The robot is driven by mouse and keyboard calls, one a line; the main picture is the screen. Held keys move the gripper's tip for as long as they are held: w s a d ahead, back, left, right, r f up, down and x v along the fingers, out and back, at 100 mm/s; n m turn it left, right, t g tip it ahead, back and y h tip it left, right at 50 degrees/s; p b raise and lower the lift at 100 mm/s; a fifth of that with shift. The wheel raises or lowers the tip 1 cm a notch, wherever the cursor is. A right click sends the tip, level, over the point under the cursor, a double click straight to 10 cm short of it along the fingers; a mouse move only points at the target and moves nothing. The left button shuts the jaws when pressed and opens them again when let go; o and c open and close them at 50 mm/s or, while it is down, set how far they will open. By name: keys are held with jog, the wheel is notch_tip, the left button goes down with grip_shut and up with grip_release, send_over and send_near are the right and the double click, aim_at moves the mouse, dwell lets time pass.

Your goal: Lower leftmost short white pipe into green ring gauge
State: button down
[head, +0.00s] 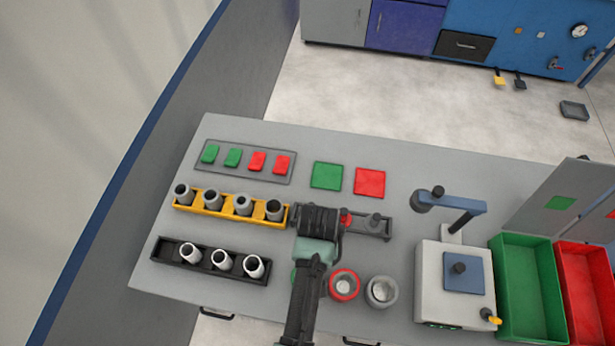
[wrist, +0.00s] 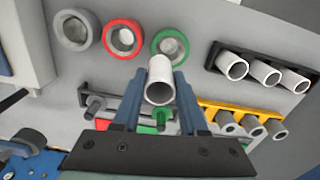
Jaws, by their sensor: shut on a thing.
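My gripper (wrist: 160,84) is shut on a short white pipe (wrist: 160,68), held between its blue fingers in the wrist view. The pipe's far end overlaps the near rim of the green ring gauge (wrist: 184,50) in that view; I cannot tell the height gap. The ring's opening still shows beyond the pipe. In the head view my gripper (head: 315,248) and arm hide the held pipe and most of the green ring, of which only a sliver (head: 294,279) shows.
A red ring (head: 344,297) and a grey ring (head: 381,306) stand right of my arm. Three white pipes stand in the black rack (head: 170,258), whose left end is empty. Several grey pipes stand in the yellow rack (head: 226,214). A dark rack (head: 388,238) lies beside my gripper.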

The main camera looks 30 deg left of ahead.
jog(key=shift+s+a+r+n+p, duration=0.2)
jog(key=shift+s+a+n+p, duration=0.15)
jog(key=shift+a, duration=0.25)
notch_tip(320, 180, down, 8)
jog(key=b, duration=0.7)
jog(key=shift+s+a, duration=0.2)
jog(key=shift+a, duration=0.05)
jog(key=shift+f, duration=0.6)
dwell(0.4)
jog(key=shift+c, duration=1.8)
grip_release()
notch_tip(320, 180, up, 13)
jog(key=b, duration=0.1)
